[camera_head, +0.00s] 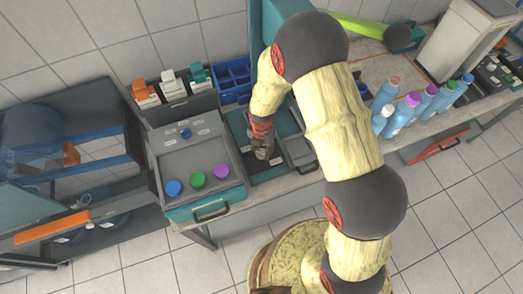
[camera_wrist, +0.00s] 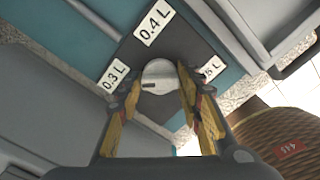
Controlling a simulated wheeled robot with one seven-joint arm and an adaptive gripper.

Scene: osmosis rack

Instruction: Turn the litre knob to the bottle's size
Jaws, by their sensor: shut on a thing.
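The litre knob (camera_wrist: 160,72) is a pale grey round knob with a short dark mark on its left part. It sits on a dark plate with a 0.3 L label (camera_wrist: 114,76) at left, a 0.4 L label (camera_wrist: 154,22) above, and a third label (camera_wrist: 211,72) at right, partly covered by a finger. The mark lies on the side nearer the 0.3 L label. My gripper (camera_wrist: 160,88) is shut on the knob, one finger on each side. In the head view my gripper (camera_head: 262,150) points down at the teal-and-dark panel, hiding most of the knob.
Several blue bottles (camera_head: 386,96) with orange, purple and pale caps stand on the bench at right. Left of my gripper is a grey panel with blue, green (camera_head: 197,179) and purple buttons. A blue divided bin (camera_head: 233,76) stands behind.

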